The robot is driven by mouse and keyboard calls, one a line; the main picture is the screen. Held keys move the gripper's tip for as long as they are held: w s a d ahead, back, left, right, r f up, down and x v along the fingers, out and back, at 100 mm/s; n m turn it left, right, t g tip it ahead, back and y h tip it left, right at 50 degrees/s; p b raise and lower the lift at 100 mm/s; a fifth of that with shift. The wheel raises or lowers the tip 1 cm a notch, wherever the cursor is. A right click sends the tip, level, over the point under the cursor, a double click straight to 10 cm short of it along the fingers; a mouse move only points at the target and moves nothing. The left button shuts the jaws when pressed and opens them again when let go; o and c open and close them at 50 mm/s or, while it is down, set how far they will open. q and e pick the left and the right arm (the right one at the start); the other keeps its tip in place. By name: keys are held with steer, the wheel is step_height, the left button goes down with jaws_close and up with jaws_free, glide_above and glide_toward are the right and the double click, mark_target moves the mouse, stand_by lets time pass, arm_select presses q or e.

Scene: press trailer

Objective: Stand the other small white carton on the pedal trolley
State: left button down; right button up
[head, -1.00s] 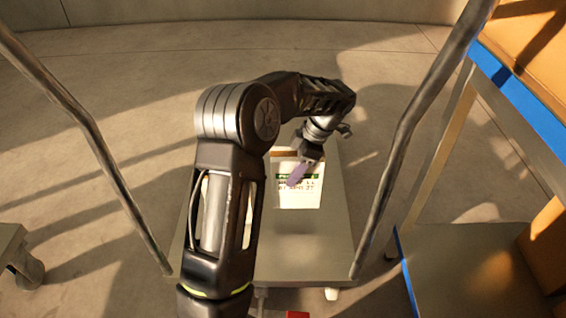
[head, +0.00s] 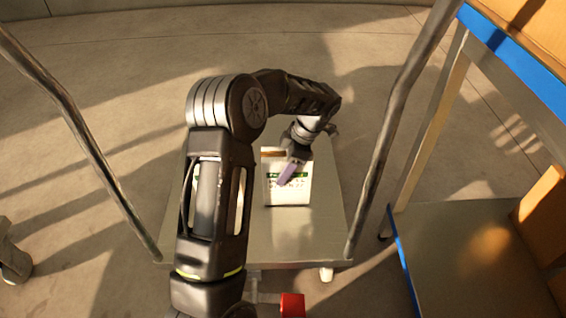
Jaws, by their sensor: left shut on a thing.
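A small white carton (head: 273,190) with a green band and dark print shows in the head view, over the grey deck of the pedal trolley (head: 310,240). My left gripper (head: 287,176) reaches in from above, with a purple finger across the carton's printed face, and is shut on the carton. I cannot tell whether the carton's underside touches the deck. A brown edge shows at its top. A red pedal (head: 292,305) shows at the trolley's near end. My left arm hides the left part of the deck, and no second carton can be made out. My right gripper is not in view.
Grey handle rails rise on the trolley's left (head: 85,140) and right (head: 395,130). A blue-edged rack (head: 525,75) with brown boxes (head: 545,215) stands at the right. The deck's right and near parts look bare.

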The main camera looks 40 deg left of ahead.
arm_select(q)
steer(key=shift+f, duration=0.2)
steer(key=shift+c, duration=2.4)
jaws_free()
steer(key=p+v, duration=0.3)
steer(key=v, duration=0.3)
steer(key=shift+w+r, duration=0.1)
steer(key=shift+r, duration=0.2)
steer(key=shift+w+d+r, duration=0.15)
steer(key=shift+d+r, duration=0.1)
steer(key=shift+r, duration=0.15)
